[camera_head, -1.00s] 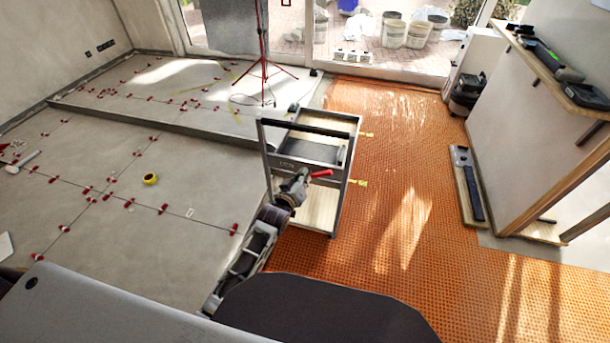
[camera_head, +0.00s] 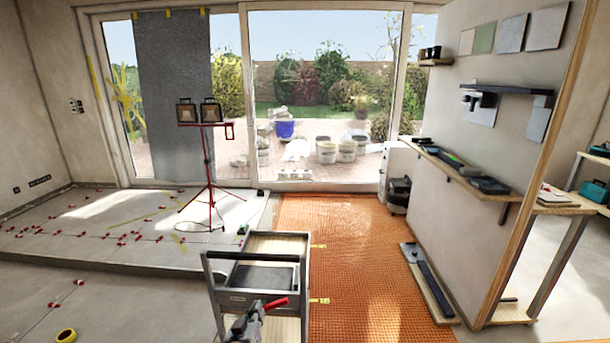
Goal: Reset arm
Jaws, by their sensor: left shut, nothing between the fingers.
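My left gripper (camera_head: 253,318) is at the bottom of the head view, just in front of the cart. It is shut with nothing between its fingers. A short red piece (camera_head: 275,303) shows right beside its tip; I cannot tell what it belongs to. The cart (camera_head: 257,245) is a grey-framed trolley with a dark upper tray and wooden surfaces. My right gripper is not in view.
A red tripod (camera_head: 210,160) with two work lamps stands on the raised tiled floor. Orange matting (camera_head: 355,260) lies open right of the cart. A shelf wall (camera_head: 440,205) bounds the right. A yellow tape roll (camera_head: 66,336) lies at lower left.

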